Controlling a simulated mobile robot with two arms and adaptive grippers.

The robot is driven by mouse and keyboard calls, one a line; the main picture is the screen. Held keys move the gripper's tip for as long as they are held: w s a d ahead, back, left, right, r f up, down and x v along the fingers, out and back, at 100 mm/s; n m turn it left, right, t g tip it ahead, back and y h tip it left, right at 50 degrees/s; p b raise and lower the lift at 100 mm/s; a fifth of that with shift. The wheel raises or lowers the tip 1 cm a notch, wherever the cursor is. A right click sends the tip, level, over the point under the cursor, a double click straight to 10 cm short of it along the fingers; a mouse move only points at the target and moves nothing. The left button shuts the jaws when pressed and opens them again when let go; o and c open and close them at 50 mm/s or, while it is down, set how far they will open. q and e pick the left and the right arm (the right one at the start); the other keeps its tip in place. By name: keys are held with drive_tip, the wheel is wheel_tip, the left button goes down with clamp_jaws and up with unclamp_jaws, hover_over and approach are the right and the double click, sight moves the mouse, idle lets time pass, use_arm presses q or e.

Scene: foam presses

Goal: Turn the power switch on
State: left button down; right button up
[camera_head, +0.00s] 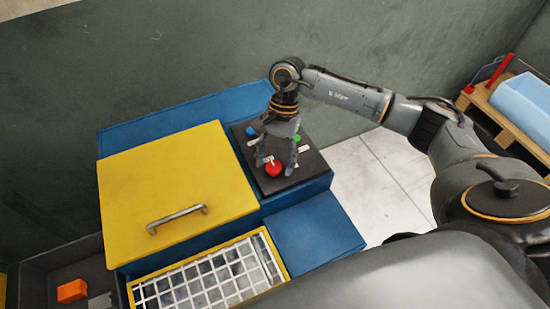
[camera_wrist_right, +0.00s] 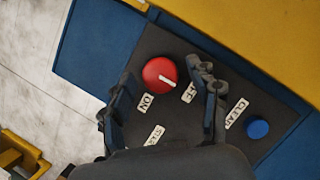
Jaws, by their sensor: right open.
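The power switch is a red round knob (camera_head: 273,168) on a dark panel (camera_head: 308,168). In the right wrist view the red knob (camera_wrist_right: 154,69) has a white pointer mark aimed toward the OFF label (camera_wrist_right: 189,92). The ON label (camera_wrist_right: 147,101) is beside it. My right gripper (camera_head: 276,163) points down over the panel. In the right wrist view its open fingers (camera_wrist_right: 162,76) are spread on either side of the knob, with nothing held between them. Whether a finger touches the knob cannot be told. My left gripper is not in view.
A blue button (camera_wrist_right: 257,129) and a green button (camera_head: 297,138) share the panel. A yellow lid (camera_head: 175,180) with a metal handle and a white grid (camera_head: 205,285) lie to the left. A wooden pallet (camera_head: 500,115) with blue foam stands at right.

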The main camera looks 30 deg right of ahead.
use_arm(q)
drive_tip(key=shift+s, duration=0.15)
use_arm(e)
drive_tip(key=shift+c, duration=0.5)
